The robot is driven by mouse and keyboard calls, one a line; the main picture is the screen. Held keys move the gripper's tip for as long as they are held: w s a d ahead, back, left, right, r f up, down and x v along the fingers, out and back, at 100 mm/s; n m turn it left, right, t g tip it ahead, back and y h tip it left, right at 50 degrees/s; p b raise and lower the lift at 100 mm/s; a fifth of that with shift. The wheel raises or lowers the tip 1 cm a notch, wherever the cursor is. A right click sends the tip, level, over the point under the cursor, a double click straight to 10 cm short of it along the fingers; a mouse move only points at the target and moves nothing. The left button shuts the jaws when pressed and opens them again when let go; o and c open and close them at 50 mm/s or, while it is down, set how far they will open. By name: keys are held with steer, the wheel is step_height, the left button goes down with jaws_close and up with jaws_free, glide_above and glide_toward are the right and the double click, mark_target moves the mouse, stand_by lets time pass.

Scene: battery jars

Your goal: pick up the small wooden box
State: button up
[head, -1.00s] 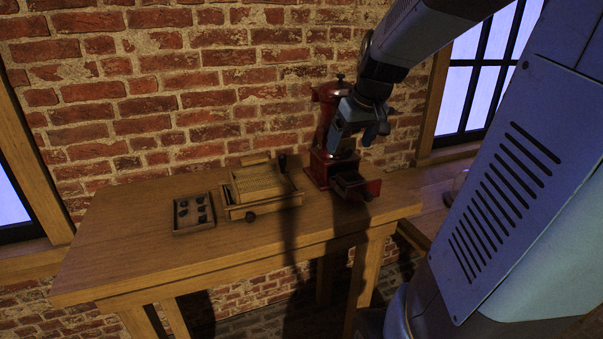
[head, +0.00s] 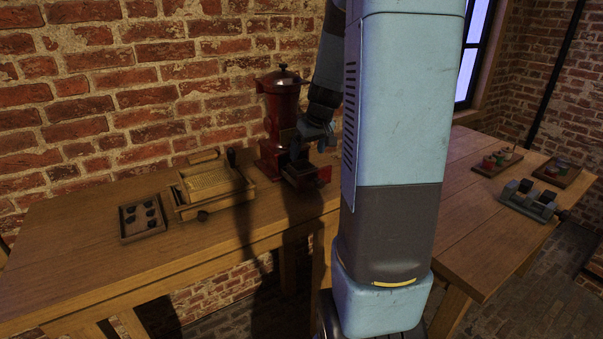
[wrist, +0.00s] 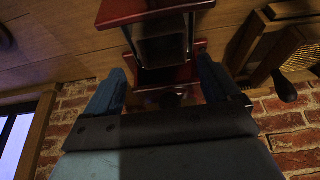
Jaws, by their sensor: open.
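A red machine (head: 283,115) with a dark lid stands at the back of the table. Its small drawer-like box (head: 307,175), dark inside with a red front, sticks out at the bottom. My gripper (head: 300,145) is just above and beside this box. In the wrist view my gripper (wrist: 160,72) has its fingers apart, with the red and dark box (wrist: 162,45) showing beyond and between them. I cannot tell whether they touch it. A low wooden box (head: 215,190) with a ribbed top and a dark knob stands left of the machine. No other small wooden box is clear.
A shallow tray (head: 142,218) with several dark pieces lies on the left of the wooden table (head: 80,265). A second table (head: 480,230) on the right holds small trays (head: 497,162) and a grey block (head: 530,200). The brick wall (head: 120,90) is close behind.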

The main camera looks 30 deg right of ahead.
mark_target(303, 162)
steer(key=shift+x, duration=3.15)
steer(key=shift+w+a, duration=0.1)
steer(key=shift+a, duration=0.05)
steer(key=shift+r, duration=0.1)
steer(key=c, duration=0.8)
